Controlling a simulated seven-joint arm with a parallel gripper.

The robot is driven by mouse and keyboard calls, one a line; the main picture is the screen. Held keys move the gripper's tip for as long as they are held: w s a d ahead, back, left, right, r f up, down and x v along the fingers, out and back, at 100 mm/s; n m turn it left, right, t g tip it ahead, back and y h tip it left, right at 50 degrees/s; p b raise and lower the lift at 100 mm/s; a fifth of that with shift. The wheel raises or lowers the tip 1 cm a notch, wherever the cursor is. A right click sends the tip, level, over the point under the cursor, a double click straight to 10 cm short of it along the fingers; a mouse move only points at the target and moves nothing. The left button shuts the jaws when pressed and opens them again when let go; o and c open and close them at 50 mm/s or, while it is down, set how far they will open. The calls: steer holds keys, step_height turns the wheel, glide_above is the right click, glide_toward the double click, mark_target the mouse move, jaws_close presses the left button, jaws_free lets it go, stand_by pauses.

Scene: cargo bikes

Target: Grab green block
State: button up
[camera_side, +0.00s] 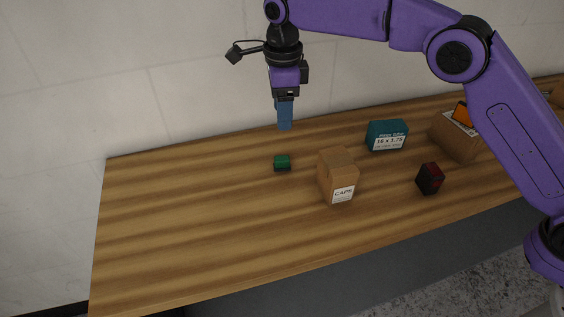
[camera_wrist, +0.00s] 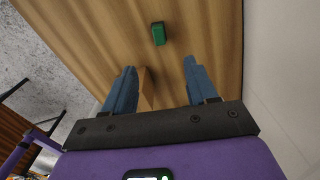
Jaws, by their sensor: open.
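The green block (camera_side: 282,161) is small, with a dark lower part, and lies on the wooden table left of the cardboard box in the side view. In the wrist view the green block (camera_wrist: 158,34) lies ahead of the fingertips, between their lines and apart from both. My gripper (camera_side: 285,127) points down above the table, higher than the block. In the wrist view my gripper (camera_wrist: 157,68) has its two blue fingers spread with nothing held between them.
A cardboard box (camera_side: 331,172) labelled CAPS stands right of the block. A teal box (camera_side: 386,131), a black-and-red block (camera_side: 430,178) and an open cardboard box (camera_side: 452,140) with an orange item (camera_side: 462,113) are farther right. The table's left side (camera_side: 170,220) is clear.

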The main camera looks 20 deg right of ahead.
mark_target(282, 158)
step_height(282, 158, down, 14)
steer(key=shift+a+f, duration=0.1)
stand_by(0.5)
jaws_close()
